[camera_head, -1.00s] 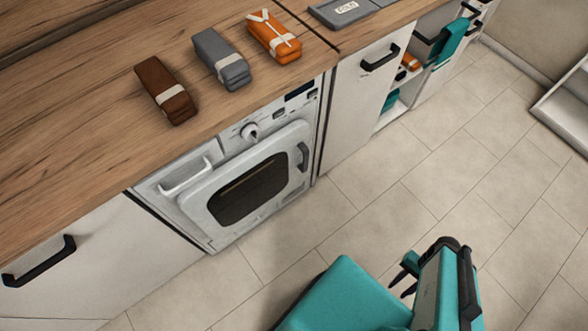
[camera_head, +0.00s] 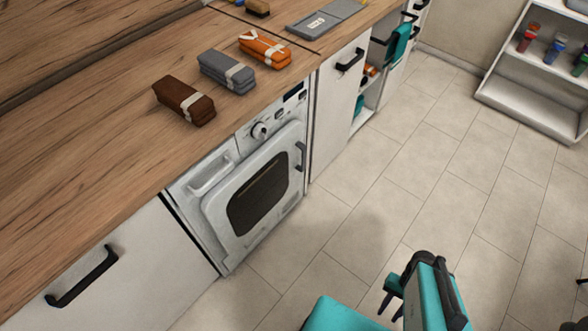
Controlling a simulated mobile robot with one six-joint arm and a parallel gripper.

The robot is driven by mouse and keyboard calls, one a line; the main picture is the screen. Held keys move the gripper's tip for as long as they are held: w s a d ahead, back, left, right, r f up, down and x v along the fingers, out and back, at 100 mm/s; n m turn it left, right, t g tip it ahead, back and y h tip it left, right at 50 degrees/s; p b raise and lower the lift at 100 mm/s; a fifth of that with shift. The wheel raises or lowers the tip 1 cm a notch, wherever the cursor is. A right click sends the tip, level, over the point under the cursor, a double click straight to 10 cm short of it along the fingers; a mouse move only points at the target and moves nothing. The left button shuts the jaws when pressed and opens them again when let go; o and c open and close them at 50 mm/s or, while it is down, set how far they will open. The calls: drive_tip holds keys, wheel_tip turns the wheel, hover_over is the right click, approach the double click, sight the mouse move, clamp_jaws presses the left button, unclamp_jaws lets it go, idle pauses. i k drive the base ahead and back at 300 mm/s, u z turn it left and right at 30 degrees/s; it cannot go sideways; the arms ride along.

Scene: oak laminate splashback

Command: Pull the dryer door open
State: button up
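The dryer (camera_head: 222,242) is a white front-loading machine under the wooden counter. Its door (camera_head: 218,212) has a dark window (camera_head: 258,194) and looks shut. A dark grey handle (camera_head: 300,156) sits on the door's right edge. My gripper (camera_head: 388,304) is at the bottom of the view, over the floor, to the right of and apart from the dryer. Two dark fingers show at its left side with a gap between them, and nothing is seen in it.
The wooden counter (camera_head: 90,150) bears brown (camera_head: 184,101), grey (camera_head: 226,72) and orange (camera_head: 264,48) bundles. White cabinets flank the dryer. An open shelf (camera_head: 368,95) and a white rack (camera_head: 520,110) stand farther off. The tiled floor before the dryer is clear.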

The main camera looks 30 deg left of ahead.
sight(238, 207)
drive_tip(key=z, duration=0.25)
drive_tip(key=k, duration=0.5)
drive_tip(key=u, duration=2.3)
drive_tip(key=i, duration=0.4)
drive_tip(key=u, duration=0.1)
